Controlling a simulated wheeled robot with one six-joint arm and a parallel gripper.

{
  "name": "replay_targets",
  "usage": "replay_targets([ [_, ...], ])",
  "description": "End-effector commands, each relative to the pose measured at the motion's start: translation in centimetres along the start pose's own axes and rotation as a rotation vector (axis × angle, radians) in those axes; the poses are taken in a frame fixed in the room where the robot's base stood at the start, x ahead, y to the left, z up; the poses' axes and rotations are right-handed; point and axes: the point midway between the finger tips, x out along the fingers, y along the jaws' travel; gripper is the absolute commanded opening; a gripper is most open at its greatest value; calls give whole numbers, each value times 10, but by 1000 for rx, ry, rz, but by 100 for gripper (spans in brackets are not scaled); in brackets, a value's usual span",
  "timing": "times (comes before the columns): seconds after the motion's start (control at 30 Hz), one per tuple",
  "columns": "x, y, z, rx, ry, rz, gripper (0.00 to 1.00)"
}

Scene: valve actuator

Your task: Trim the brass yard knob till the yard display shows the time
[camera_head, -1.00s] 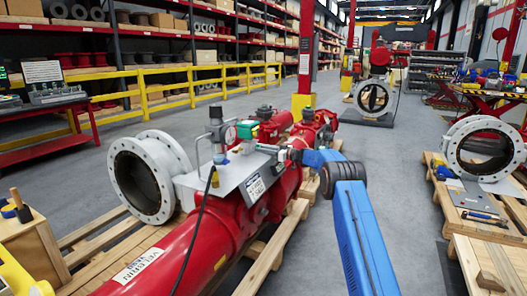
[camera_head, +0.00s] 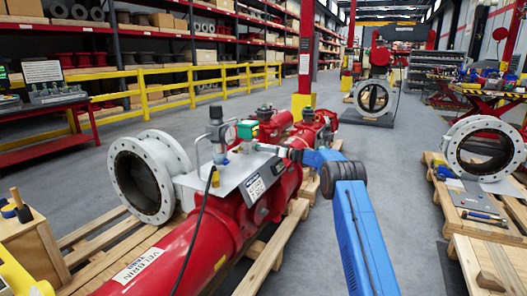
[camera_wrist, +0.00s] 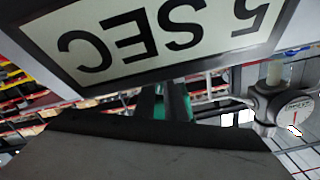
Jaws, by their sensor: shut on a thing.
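My gripper (camera_head: 284,153) reaches in from the right over the grey plate (camera_head: 222,178) on the red actuator (camera_head: 180,243). It is shut on a small part at the plate's far right edge, most likely the brass yard knob, which the jaws hide. In the wrist view this card (camera_wrist: 160,38) is upside down and reads "5 SEC". I cannot make out a changing time on a yard display. The dark jaws also show in the wrist view (camera_wrist: 174,104).
A round gauge (camera_wrist: 291,108) is at the right of the wrist view. A flanged white valve (camera_head: 143,178) stands behind left. Pallets (camera_head: 500,228) lie on the right; the middle floor is clear.

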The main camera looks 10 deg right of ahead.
Motion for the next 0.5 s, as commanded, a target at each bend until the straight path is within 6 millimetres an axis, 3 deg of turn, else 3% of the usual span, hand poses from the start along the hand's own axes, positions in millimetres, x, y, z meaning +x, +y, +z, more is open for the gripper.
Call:
replay_targets([
  [0.2, -1, 0, 0, 0, -1, 0, 0],
  [0.3, -1, 1, 0, -1, 0, 0, 29],
  [0.5, 0, 0, 0, -1, 0, 0, 29],
])
